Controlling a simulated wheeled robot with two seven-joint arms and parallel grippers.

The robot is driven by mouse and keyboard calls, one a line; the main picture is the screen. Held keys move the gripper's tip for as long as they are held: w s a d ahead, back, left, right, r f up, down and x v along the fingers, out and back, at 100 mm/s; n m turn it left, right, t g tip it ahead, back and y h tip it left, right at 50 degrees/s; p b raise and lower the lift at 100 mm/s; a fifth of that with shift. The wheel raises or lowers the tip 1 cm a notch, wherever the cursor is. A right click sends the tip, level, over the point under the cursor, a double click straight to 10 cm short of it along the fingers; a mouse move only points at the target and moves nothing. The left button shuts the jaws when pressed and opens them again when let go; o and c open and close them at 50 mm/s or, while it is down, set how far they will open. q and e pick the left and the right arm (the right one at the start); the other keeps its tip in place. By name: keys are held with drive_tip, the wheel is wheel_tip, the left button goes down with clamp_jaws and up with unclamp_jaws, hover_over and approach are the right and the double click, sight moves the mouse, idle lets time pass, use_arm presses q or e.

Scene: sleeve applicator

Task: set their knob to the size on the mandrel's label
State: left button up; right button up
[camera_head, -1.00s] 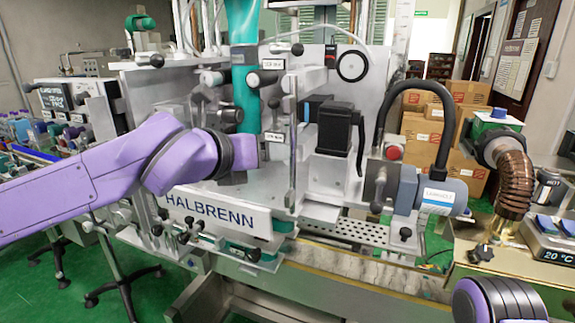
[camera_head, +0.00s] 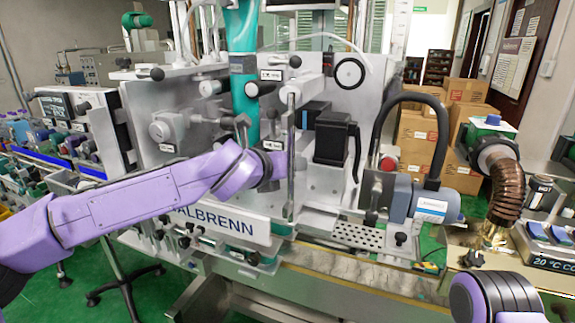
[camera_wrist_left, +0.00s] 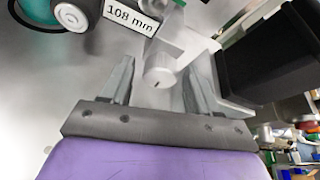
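In the left wrist view, a small grey round knob (camera_wrist_left: 161,68) with a dark mark on its face shows between the two grey fingers of my left gripper (camera_wrist_left: 159,75). The fingers stand apart, with gaps on both sides of the knob; I cannot tell how deep they reach around it. A white label (camera_wrist_left: 130,17) reading "108 mm" is above and left of the knob. In the head view, my left gripper (camera_head: 281,166) is at the machine's front plate, its fingers hidden. A teal tube (camera_head: 242,70) stands upright behind; the labels there are too small to read. My right gripper is out of view.
A vertical metal rod (camera_head: 291,160) stands close beside my left gripper. A black box (camera_head: 331,138) and a grey motor (camera_head: 425,205) with a black hose are to its right. The machine's HALBRENN nameplate (camera_head: 235,226) is below. My right arm shows at bottom right.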

use_arm(q)
drive_tip(key=c, duration=0.8)
drive_tip(key=shift+d, duration=0.15)
drive_tip(key=shift+f+n+b, duration=0.25)
drive_tip(key=shift+n+b, duration=0.05)
drive_tip(key=shift+b, duration=0.5)
drive_tip(key=n+h+b, duration=0.1)
drive_tip(key=n+b, duration=0.1)
drive_tip(key=b, duration=0.3)
drive_tip(key=n+h+b, duration=0.2)
drive_tip(key=b, duration=0.2)
drive_tip(key=n+h+b, duration=0.1)
drive_tip(key=n+b, duration=0.2)
drive_tip(key=b, duration=0.2)
drive_tip(key=shift+w+a+f+h+b, duration=0.1)
drive_tip(key=shift+a+f+h+b, duration=0.15)
drive_tip(key=shift+f+h+b, duration=0.1)
drive_tip(key=shift+r+n+h+b, duration=0.25)
drive_tip(key=shift+n+b, duration=0.35)
drive_tip(key=shift+b, duration=0.4)
